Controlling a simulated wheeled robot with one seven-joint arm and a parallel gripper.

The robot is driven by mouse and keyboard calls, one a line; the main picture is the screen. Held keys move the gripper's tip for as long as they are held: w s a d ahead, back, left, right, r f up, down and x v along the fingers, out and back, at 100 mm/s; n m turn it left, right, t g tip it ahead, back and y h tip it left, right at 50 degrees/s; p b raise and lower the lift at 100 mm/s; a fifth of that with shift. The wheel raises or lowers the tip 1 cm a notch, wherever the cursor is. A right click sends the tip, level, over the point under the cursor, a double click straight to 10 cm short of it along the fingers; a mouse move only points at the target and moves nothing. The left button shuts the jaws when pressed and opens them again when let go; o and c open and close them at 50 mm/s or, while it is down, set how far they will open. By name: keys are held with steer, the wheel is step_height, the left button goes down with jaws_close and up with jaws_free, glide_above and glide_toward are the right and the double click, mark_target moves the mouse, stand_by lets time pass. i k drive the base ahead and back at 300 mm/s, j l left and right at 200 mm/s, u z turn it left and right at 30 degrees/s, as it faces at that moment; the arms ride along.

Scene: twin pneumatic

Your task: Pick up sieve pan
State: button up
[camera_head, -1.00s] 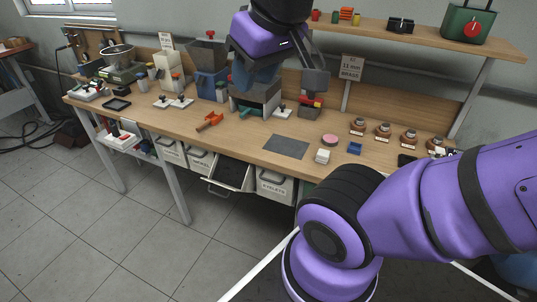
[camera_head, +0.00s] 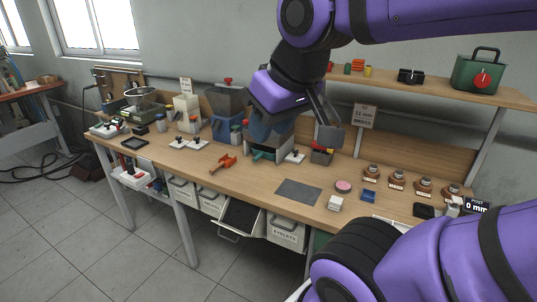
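A round silver metal pan (camera_head: 141,95), which looks like the sieve pan, sits on a green base at the far left end of the workbench (camera_head: 193,164). It is small in the head view, and no mesh can be made out. My gripper (camera_head: 300,136) hangs over the middle of the bench, well to the right of the pan. Its two fingers look apart, with nothing seen between them. The fingers cover part of the machines behind, and their tips are hard to make out.
A grey and blue hopper machine (camera_head: 225,103) and a white unit (camera_head: 187,108) stand between pan and gripper. An orange tool (camera_head: 223,164), a grey mat (camera_head: 298,192) and small brown-capped jars (camera_head: 397,179) lie along the bench. An open drawer (camera_head: 240,216) juts out below.

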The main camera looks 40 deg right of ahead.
mark_target(265, 153)
steer(key=i+j+z, duration=0.1)
steer(key=z, duration=1.05)
steer(key=i+j, duration=0.2)
steer(key=j, duration=0.15)
steer(key=i+j, duration=0.15)
steer(key=j, duration=0.25)
steer(key=i+j, duration=0.2)
steer(key=j, duration=0.2)
steer(key=i+j, duration=0.15)
steer(key=j, duration=0.2)
steer(key=z, duration=0.05)
